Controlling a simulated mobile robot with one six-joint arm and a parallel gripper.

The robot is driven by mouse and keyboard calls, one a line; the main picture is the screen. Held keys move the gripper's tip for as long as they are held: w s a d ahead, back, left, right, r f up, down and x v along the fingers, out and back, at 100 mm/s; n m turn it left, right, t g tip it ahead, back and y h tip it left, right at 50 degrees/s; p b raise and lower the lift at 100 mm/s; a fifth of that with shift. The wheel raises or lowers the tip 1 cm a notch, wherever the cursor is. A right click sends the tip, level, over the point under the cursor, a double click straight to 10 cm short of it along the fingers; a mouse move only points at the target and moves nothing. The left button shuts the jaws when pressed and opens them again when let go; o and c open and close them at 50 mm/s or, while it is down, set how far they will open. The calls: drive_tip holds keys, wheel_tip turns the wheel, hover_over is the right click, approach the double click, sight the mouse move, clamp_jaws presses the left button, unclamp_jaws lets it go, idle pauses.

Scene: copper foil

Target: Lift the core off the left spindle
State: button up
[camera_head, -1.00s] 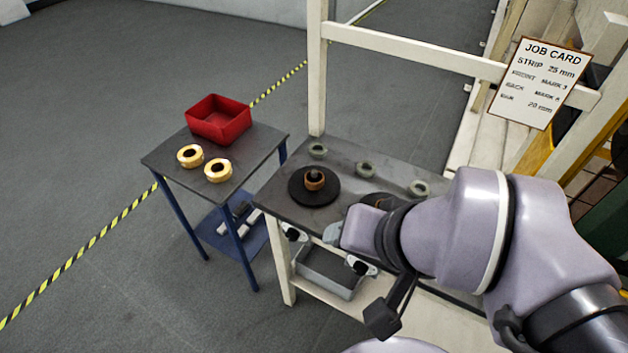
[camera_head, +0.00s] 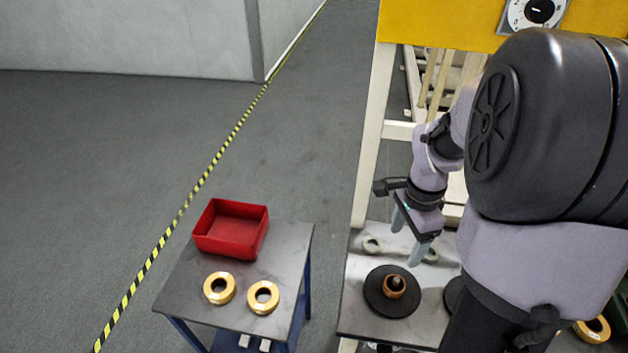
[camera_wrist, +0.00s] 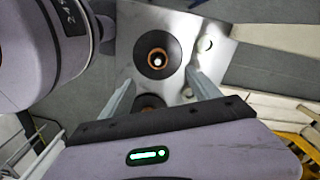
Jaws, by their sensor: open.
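The left spindle's black disc (camera_head: 378,302) lies on the grey bench, with a brown ring-shaped core (camera_head: 394,291) around its upright pin. In the wrist view the core (camera_wrist: 157,66) shows as an orange ring around a bright pin on the dark disc (camera_wrist: 143,57), beyond my fingertips. My gripper (camera_head: 408,238) is open and empty, pointing down, above and behind the core in the head view. In the wrist view its fingers (camera_wrist: 160,76) are spread apart, not touching the core. A second dark disc (camera_head: 453,293) is mostly hidden by my arm.
Grey rings (camera_head: 372,245) lie at the back of the bench (camera_head: 353,310). A side table (camera_head: 292,250) on the left carries a red bin (camera_head: 230,230) and two gold rolls (camera_head: 263,297). A white upright post (camera_head: 371,130) stands behind the bench.

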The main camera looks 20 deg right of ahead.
sight(397, 279)
drive_tip(key=f+b, duration=0.1)
drive_tip(key=f, duration=0.3)
drive_tip(key=f+b, duration=0.2)
drive_tip(key=f, duration=0.2)
drive_tip(key=s+d+f+b, duration=0.1)
drive_tip(key=f, duration=0.2)
drive_tip(key=shift+f+b, duration=0.35)
drive_tip(key=shift+f, duration=0.05)
wheel_tip(397, 279, down, 6)
drive_tip(key=b, duration=0.2)
drive_tip(key=shift+b, duration=0.35)
drive_tip(key=shift+a+r, duration=0.1)
drive_tip(key=shift+r, duration=0.05)
drive_tip(key=shift+c, duration=1.1)
drive_tip(key=c, duration=1.2)
